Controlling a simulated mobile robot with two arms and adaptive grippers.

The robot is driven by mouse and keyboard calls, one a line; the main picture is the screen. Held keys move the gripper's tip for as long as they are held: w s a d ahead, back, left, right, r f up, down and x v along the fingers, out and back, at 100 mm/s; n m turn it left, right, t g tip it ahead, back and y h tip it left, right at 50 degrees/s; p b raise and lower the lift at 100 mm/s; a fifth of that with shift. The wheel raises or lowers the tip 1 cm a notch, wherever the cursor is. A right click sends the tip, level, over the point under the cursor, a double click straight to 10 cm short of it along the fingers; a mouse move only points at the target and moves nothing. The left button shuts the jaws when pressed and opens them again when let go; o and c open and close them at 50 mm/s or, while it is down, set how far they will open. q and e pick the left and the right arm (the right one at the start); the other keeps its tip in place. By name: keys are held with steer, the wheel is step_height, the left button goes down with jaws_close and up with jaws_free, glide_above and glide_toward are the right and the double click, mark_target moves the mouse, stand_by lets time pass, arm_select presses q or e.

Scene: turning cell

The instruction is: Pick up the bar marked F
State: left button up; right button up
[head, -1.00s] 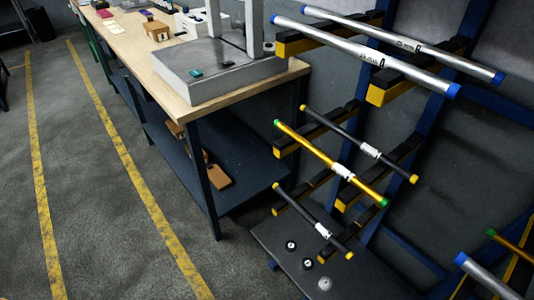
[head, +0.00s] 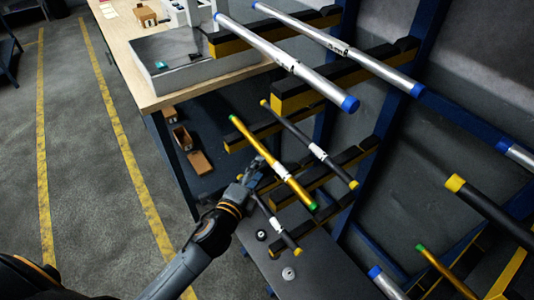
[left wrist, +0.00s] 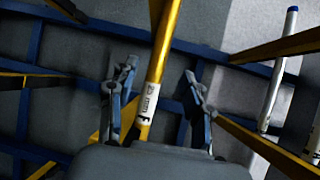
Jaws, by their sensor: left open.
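A yellow bar with green ends (head: 298,189) lies across the rack arms in the head view, with a white label near its middle. In the left wrist view the yellow bar (left wrist: 165,45) runs between my two fingers, and its label carries a small mark that looks like F. My left gripper (head: 256,168) is open beside the bar's label in the head view; its spread fingers also show in the left wrist view (left wrist: 160,80). I cannot tell whether they touch the bar. My right gripper is not in view.
A dark bar with yellow ends (head: 333,164) lies just right of the yellow bar, and another dark bar (head: 275,224) lies below. Silver bars with blue ends (head: 315,79) rest on higher arms. A workbench (head: 150,88) stands at the left, with open floor beyond.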

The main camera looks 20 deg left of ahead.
mark_target(266, 157)
arm_select(q)
steer(key=w, duration=0.5)
steer(key=w+d+f+p, duration=0.1)
steer(key=w, duration=0.1)
steer(key=shift+w, duration=0.2)
steer(key=shift+s, duration=0.1)
jaws_close()
steer(key=shift+r, duration=0.4)
